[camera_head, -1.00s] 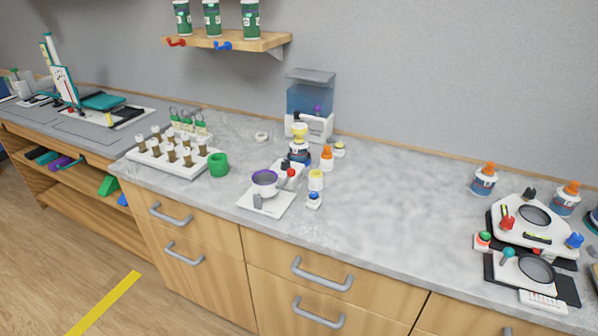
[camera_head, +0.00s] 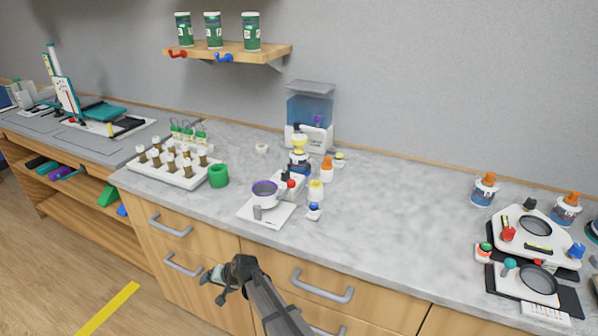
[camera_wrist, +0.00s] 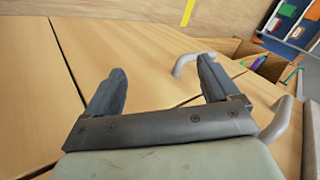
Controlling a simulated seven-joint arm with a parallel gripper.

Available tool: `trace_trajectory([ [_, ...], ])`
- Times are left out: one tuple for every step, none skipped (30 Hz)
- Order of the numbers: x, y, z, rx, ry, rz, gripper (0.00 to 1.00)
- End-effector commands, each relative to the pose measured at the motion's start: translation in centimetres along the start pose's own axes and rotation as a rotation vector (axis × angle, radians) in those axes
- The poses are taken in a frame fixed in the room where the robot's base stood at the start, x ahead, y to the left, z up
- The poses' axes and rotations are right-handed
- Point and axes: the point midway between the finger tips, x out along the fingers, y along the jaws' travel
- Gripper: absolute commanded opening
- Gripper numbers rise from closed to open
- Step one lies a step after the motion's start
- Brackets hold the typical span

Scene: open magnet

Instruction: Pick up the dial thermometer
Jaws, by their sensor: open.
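I cannot pick out a dial thermometer for certain; the small items on the counter are too small to tell. A small round white thing (camera_head: 262,148) lies on the counter behind the green cup, its face unclear. My gripper (camera_head: 212,287) is in front of the drawers, below the counter's front edge and apart from the counter items. In the wrist view my gripper (camera_wrist: 161,72) is open, with nothing between its fingers and the wooden drawer fronts beyond.
On the grey counter (camera_head: 400,215) stand a white rack (camera_head: 150,172) of vials, a green cup (camera_head: 218,176), a white stirrer-like device (camera_head: 275,219) and several small bottles. Drawer handles (camera_head: 322,287) stick out near my gripper. The counter's middle right is clear.

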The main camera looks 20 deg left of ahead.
Motion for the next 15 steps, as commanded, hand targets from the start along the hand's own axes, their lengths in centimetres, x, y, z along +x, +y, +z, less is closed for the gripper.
trace_trajectory([
  [-0.3,-2.7,-1.3,-0.048,0.004,-0.015,0.89],
  [-0.6,-4.0,-1.8,-0.074,0.006,-0.022,0.89],
  [-1.0,-5.8,-2.5,-0.111,0.007,-0.03,0.89],
  [-1.3,-7.1,-2.9,-0.137,0.009,-0.037,0.89],
  [-1.6,-8.5,-3.4,-0.165,0.01,-0.044,0.89],
  [-2.1,-10.3,-3.9,-0.2,0.012,-0.052,0.89],
  [-2.5,-11.6,-4.4,-0.228,0.013,-0.059,0.89],
  [-2.9,-13.0,-4.8,-0.254,0.014,-0.066,0.89],
  [-3.5,-14.9,-5.3,-0.29,0.014,-0.075,0.89],
  [-3.9,-16.2,-5.6,-0.316,0.013,-0.082,0.89],
  [-4.4,-17.6,-6.0,-0.343,0.012,-0.09,0.89],
  [-5.1,-19.3,-6.4,-0.378,0.009,-0.099,0.89],
  [-5.7,-20.7,-6.7,-0.404,0.006,-0.108,0.89],
  [-6.2,-22.0,-7.0,-0.431,0.001,-0.116,0.89],
  [-7.0,-23.8,-7.3,-0.465,-0.008,-0.129,0.89],
])
